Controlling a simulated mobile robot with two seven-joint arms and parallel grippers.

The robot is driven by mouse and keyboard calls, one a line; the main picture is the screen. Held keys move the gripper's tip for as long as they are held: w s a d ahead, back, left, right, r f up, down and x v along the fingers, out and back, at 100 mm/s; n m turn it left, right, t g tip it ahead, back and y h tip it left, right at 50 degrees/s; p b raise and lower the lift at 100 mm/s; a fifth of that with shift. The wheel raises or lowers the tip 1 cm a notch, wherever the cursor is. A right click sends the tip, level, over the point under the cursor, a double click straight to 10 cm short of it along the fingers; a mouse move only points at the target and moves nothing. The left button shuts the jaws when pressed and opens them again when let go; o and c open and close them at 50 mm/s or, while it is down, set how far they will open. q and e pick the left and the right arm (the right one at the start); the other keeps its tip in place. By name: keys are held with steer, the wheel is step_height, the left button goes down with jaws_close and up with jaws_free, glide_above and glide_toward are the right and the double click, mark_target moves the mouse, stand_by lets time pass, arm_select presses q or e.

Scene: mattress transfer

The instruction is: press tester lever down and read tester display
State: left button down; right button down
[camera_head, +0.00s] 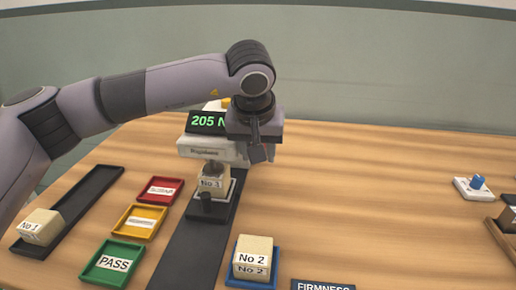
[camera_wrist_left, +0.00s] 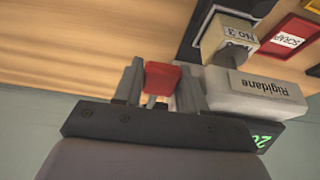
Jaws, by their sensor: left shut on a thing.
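The tester (camera_head: 205,147), a white body marked "Rigidane", stands on a dark strip at the table's middle. Its display (camera_head: 205,122) shows green "205 N", with its right end hidden by my left arm. A block labelled No 3 (camera_head: 212,182) sits on the tester's plate under the press head; it also shows in the left wrist view (camera_wrist_left: 238,32). My left gripper (camera_head: 258,150) is at the tester's right side. In the left wrist view its fingers are shut on the red lever knob (camera_wrist_left: 162,78). My right gripper is in neither view.
Red (camera_head: 160,190), yellow (camera_head: 140,222) and green PASS (camera_head: 112,263) trays lie left of the tester. Block No 1 (camera_head: 40,228) is in the long black tray (camera_head: 85,193). Block No 2 (camera_head: 253,258) is in a blue tray (camera_head: 236,281).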

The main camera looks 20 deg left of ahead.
arm_select(q)
steer(key=shift+s+d+f, duration=0.1)
steer(key=shift+s+f, duration=0.2)
steer(key=shift+f, duration=0.45)
steer(key=c, duration=0.7)
jaws_free()
steer(key=shift+w, duration=0.1)
steer(key=shift+w+r, duration=0.1)
steer(key=shift+r, duration=0.1)
steer(key=shift+s+d+r+p, duration=0.1)
steer(key=shift+s+r+p, duration=0.1)
steer(key=shift+r+p, duration=0.95)
steer(key=shift+s+r+p, duration=0.2)
steer(key=shift+r+p, duration=0.5)
steer(key=shift+r, duration=0.9)
steer(key=shift+s+d+r+p, duration=0.1)
steer(key=shift+s+r+p, duration=0.1)
steer(key=shift+r+p, duration=0.95)
steer(key=shift+r, duration=0.2)
